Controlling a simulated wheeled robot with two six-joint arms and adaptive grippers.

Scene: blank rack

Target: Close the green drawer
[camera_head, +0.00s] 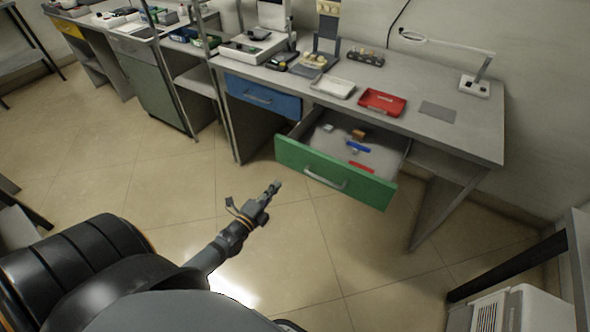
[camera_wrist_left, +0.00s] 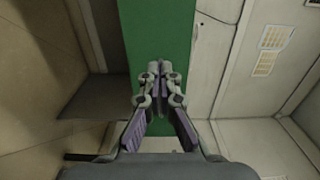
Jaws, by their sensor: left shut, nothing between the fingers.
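The green drawer (camera_head: 333,178) is pulled well out from under the workbench, with a grey handle (camera_head: 325,179) on its front. Inside it lie a brown block, a blue piece and a red piece. My left gripper (camera_head: 275,187) is shut and empty, in front of the left end of the drawer front, apparently a little short of it. In the left wrist view the shut fingertips (camera_wrist_left: 160,68) point at the green front (camera_wrist_left: 158,30); whether they touch it is unclear. My right gripper is in neither view.
A shut blue drawer (camera_head: 262,97) is left of the green one. The workbench top (camera_head: 455,140) holds a red tray (camera_head: 382,102), a white tray (camera_head: 333,87) and a lamp (camera_head: 474,85). A white box (camera_head: 525,312) stands at the lower right. The tiled floor before the drawer is clear.

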